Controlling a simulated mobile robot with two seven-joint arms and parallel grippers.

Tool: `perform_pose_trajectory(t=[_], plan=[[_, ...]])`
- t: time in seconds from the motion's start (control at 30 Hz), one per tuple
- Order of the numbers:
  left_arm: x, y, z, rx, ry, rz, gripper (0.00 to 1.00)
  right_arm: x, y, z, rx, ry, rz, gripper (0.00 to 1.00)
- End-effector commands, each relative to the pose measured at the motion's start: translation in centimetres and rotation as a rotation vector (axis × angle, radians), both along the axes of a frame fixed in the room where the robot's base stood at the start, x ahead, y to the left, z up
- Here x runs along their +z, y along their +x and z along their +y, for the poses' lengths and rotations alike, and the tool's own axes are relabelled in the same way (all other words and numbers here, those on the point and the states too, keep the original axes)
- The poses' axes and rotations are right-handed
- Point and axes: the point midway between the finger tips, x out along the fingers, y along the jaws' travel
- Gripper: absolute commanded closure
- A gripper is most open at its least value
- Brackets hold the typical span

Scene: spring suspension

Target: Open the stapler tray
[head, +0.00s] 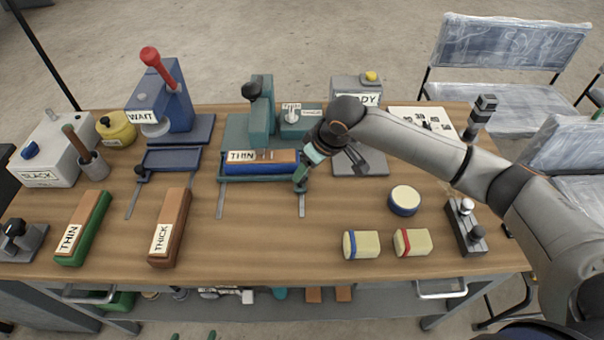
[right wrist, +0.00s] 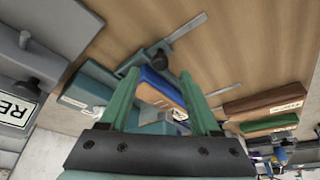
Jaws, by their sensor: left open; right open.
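The teal machine (head: 261,112) stands at the back middle of the table. In front of it a tray (head: 258,178) on two rails holds a blue and brown block (head: 262,166) labelled THIN. My right gripper (head: 306,168) is at the tray's right end, by its dark knob. In the right wrist view my right gripper (right wrist: 160,92) has its two green fingers apart, with the block (right wrist: 160,84) showing between them and the knob (right wrist: 159,52) beyond. I cannot tell whether a finger touches the knob. Only the fingertips of my left gripper (head: 193,337) show, apart, at the bottom edge.
A blue machine (head: 164,98) marked WAIT with its own empty tray (head: 172,158) stands to the left. Green (head: 84,225) and brown (head: 170,225) blocks lie at front left. Two cream blocks (head: 362,245) and a round tin (head: 404,201) lie at right. The front middle is clear.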

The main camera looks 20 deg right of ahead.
Motion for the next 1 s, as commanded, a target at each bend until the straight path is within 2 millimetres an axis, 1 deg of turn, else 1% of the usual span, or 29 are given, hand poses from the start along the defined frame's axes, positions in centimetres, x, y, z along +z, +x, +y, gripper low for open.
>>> perform_pose_trajectory(t=[0.03,0.1,0.23,0.4,0.67,1.0], plan=[[-0.1,0.0,0.0,0.000,0.000,0.000,0.10,-1.0,0.3,0.3,0.000,0.000,0.004,0.37],[-0.2,0.0,0.0,0.000,0.000,-0.001,0.10,-2.1,0.7,0.4,-0.001,-0.001,0.002,0.37],[-0.3,0.1,0.0,0.000,0.000,-0.002,0.10,-3.5,1.2,0.7,0.001,-0.001,0.001,0.37],[-0.2,0.2,0.0,0.000,-0.001,-0.005,0.10,-4.2,1.5,0.8,0.000,0.000,0.000,0.37],[-0.2,0.3,0.0,0.000,0.000,-0.006,0.10,-4.2,1.5,0.9,0.000,0.000,-0.001,0.38],[-0.2,0.3,0.0,0.000,0.000,-0.007,0.10,-4.2,1.5,0.9,0.000,0.000,-0.001,0.76]])
